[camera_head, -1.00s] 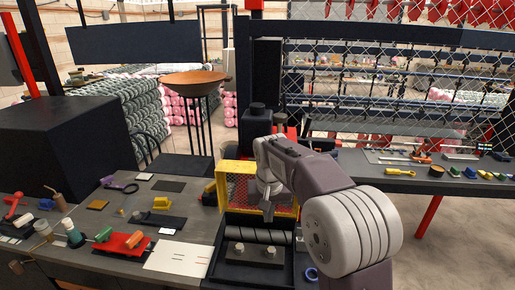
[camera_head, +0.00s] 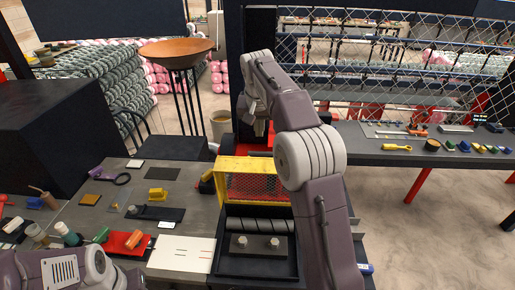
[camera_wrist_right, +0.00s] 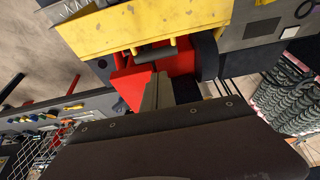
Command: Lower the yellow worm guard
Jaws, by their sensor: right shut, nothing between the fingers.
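The yellow worm guard (camera_head: 235,163) is a yellow frame with red-looking mesh, standing upright at the back of a black tray-like machine bed (camera_head: 226,262). In the right wrist view the guard's scuffed yellow face (camera_wrist_right: 150,25) fills the top, with a dark handle bar (camera_wrist_right: 155,53) on yellow posts. My right gripper (camera_head: 257,127) is shut and empty, above and beyond the guard's top edge, apart from it. Its fingers (camera_wrist_right: 156,92) show below the handle in the wrist view, against a red part. My left arm shows at bottom left; its gripper is out of view.
Rollers (camera_head: 256,224) and two pale knobs lie in front of the guard. The bench to the left holds a red tray (camera_head: 122,243), a white sheet (camera_head: 182,257) and small tools. A chain-link fence (camera_head: 400,60) and a second bench (camera_head: 385,160) stand behind right.

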